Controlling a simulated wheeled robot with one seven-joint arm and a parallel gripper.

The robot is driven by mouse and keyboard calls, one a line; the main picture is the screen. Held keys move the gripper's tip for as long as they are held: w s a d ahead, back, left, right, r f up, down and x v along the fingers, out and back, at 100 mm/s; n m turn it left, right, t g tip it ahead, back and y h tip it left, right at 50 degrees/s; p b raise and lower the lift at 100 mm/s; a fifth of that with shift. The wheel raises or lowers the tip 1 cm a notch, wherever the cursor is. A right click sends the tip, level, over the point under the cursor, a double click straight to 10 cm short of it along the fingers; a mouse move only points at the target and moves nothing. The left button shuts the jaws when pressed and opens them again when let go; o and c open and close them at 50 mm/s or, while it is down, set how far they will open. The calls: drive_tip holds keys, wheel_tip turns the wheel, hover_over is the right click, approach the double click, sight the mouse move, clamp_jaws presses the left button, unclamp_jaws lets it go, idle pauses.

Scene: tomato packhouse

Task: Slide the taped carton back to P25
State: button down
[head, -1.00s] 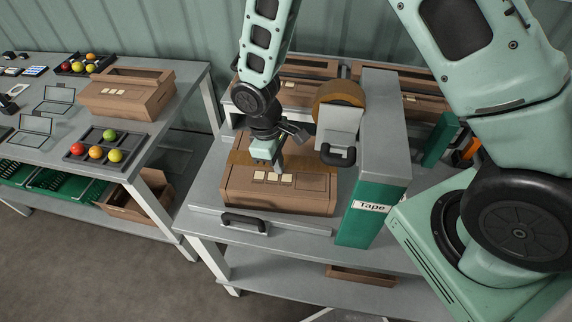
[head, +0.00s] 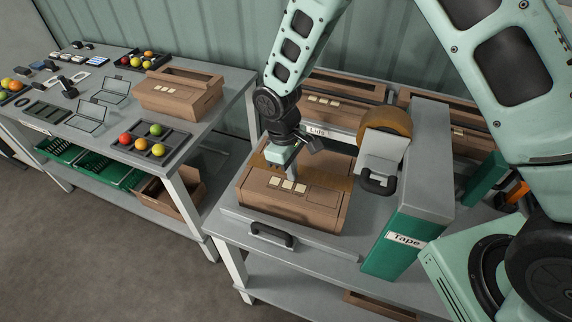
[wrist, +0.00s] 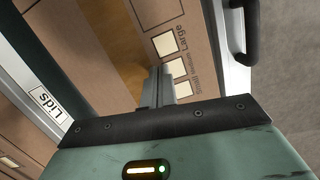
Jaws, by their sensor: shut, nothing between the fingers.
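The taped carton (head: 320,217) is a brown box on the grey table beside the tape dispenser. Brown tape crosses the far part of its top, and several pale squares line its near part. My gripper (head: 292,176) points down at the carton top, by the squares, with its fingers together and empty. In the wrist view the carton (wrist: 205,100) lies beneath the shut fingertips (wrist: 158,72), with "Small", "Medium" and "Large" printed beside the squares. I cannot tell whether the fingertips touch it. No P25 mark is readable.
The green and grey tape dispenser (head: 425,165) stands close on the carton's right. Behind is a shelf marked "Lids" (head: 318,132) with brown boxes. A black handle (head: 273,235) is at the front edge. Another table on the left holds a brown carton (head: 178,98) and a fruit tray (head: 177,150).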

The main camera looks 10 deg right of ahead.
drive_tip(key=w+a+b, duration=0.4)
drive_tip(key=w+a, duration=0.3)
drive_tip(key=a, duration=0.1)
drive_tip(key=shift+w+f, duration=0.1)
drive_tip(key=shift+w, duration=0.2)
drive_tip(key=shift+w+a+r+b, duration=0.25)
drive_tip(key=shift+w+a+b, duration=0.05)
drive_tip(key=shift+w+a, duration=0.1)
drive_tip(key=s+d+r+y, duration=0.1)
drive_tip(key=s+d+r, duration=0.1)
drive_tip(key=s+r, duration=0.7)
drive_tip(key=s+d+r+y, duration=0.1)
drive_tip(key=s+d+r, duration=0.1)
drive_tip(key=s+r, duration=0.75)
drive_tip(key=s+d+f+m+t, duration=0.1)
drive_tip(key=s+d, duration=0.4)
drive_tip(key=s, duration=0.7)
drive_tip(key=shift+s+d+f+m, duration=0.2)
drive_tip(key=shift+f+m, duration=0.1)
drive_tip(key=shift+f, duration=0.25)
